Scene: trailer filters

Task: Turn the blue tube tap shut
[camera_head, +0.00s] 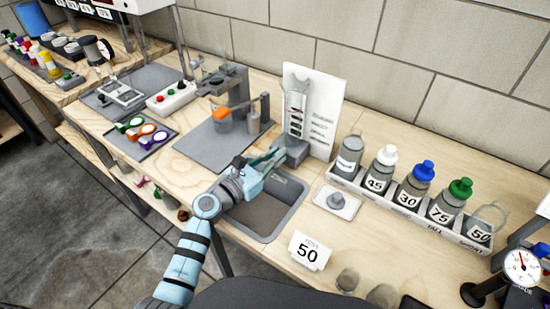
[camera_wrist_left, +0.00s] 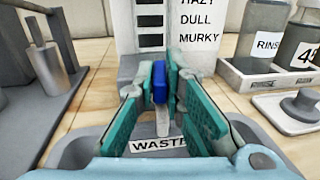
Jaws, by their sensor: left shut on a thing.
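The blue tube tap (camera_wrist_left: 159,82) shows as a small blue piece between the green fingers of my left gripper (camera_wrist_left: 160,95) in the left wrist view. The fingers are shut on it, and they hide much of it. A pale stem below it reaches down towards a label reading "WASTE". In the head view my left gripper (camera_head: 268,164) is over the back edge of the grey sink, at the foot of the white chart board (camera_head: 310,110); the tap cannot be made out there. The tap's turn position is unclear. My right gripper is not in view.
The grey sink (camera_head: 292,190) lies under my left gripper. To its right are a small white plate with a knob (camera_head: 336,202) and a rack (camera_head: 408,205) of labelled bottles. A card reading "50" (camera_head: 308,250) stands in front. A grey stand (camera_head: 232,95) is to the left.

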